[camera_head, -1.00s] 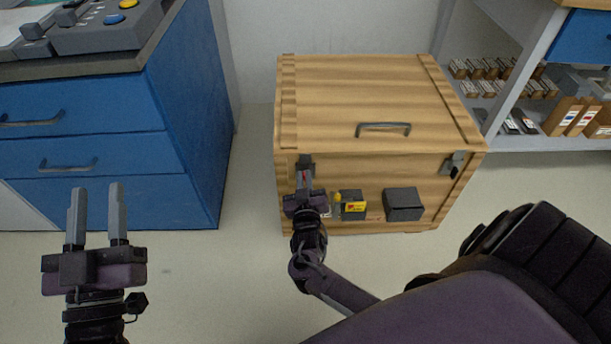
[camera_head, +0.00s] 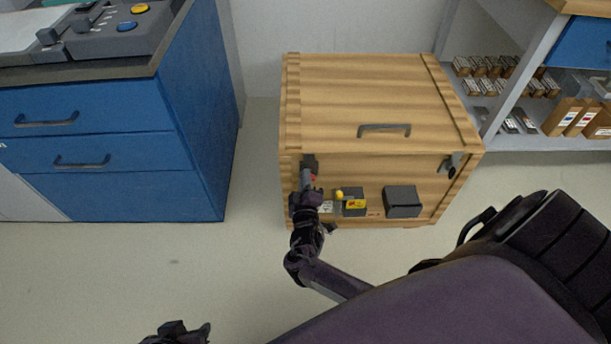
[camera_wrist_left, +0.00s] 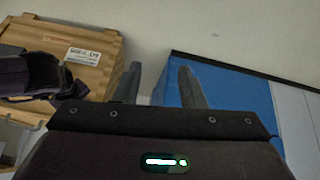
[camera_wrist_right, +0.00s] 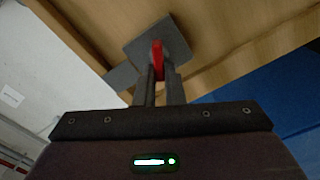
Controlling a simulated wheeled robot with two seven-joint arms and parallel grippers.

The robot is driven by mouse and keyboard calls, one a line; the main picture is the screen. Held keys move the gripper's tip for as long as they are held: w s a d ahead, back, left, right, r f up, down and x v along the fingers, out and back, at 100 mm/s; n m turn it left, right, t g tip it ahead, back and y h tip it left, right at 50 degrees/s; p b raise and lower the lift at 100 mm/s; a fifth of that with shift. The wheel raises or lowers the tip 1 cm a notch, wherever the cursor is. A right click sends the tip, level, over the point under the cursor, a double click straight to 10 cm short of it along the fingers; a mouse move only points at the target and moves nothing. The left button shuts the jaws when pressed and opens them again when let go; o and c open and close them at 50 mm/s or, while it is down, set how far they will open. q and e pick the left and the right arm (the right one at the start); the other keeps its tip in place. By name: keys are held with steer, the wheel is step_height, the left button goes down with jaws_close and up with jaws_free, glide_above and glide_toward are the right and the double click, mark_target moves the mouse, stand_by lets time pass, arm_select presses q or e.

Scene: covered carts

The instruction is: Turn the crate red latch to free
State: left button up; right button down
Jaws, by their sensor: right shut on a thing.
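The wooden crate (camera_head: 365,95) stands on the floor, its lid closed. Its red latch (camera_wrist_right: 157,55) is on a grey plate (camera_wrist_right: 160,38) at the crate's upper left front. My right gripper (camera_wrist_right: 158,80) is shut on the red latch, with the red piece between its fingertips. In the head view only a speck of red shows beside the right gripper (camera_head: 307,182); the latch's exact angle is hard to tell. My left gripper (camera_wrist_left: 157,85) is open and empty, away from the crate. Only a dark part of it shows at the head view's bottom edge.
A handle (camera_head: 384,130) is on top. A blue drawer cabinet (camera_head: 90,140) stands left, shelves (camera_head: 510,100) right. Floor between is clear.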

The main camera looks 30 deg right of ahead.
arm_select(q)
steer(key=shift+s+a+r+g+y+p, duration=0.15)
steer(key=shift+a+p, duration=0.1)
steer(key=shift+a, duration=0.15)
steer(key=shift+s+a+f+g+y+p, duration=0.1)
steer(key=shift+s+a+g+y+p, duration=0.1)
steer(key=shift+a, duration=0.15)
arm_select(e)
steer(key=shift+a+f+n, duration=0.1)
steer(key=shift+f+n, duration=0.1)
steer(key=shift+n, duration=2)
arm_select(q)
steer(key=shift+w, duration=0.25)
arm_select(e)
steer(key=c, duration=1.5)
jaws_free()
steer(key=shift+f, duration=0.1)
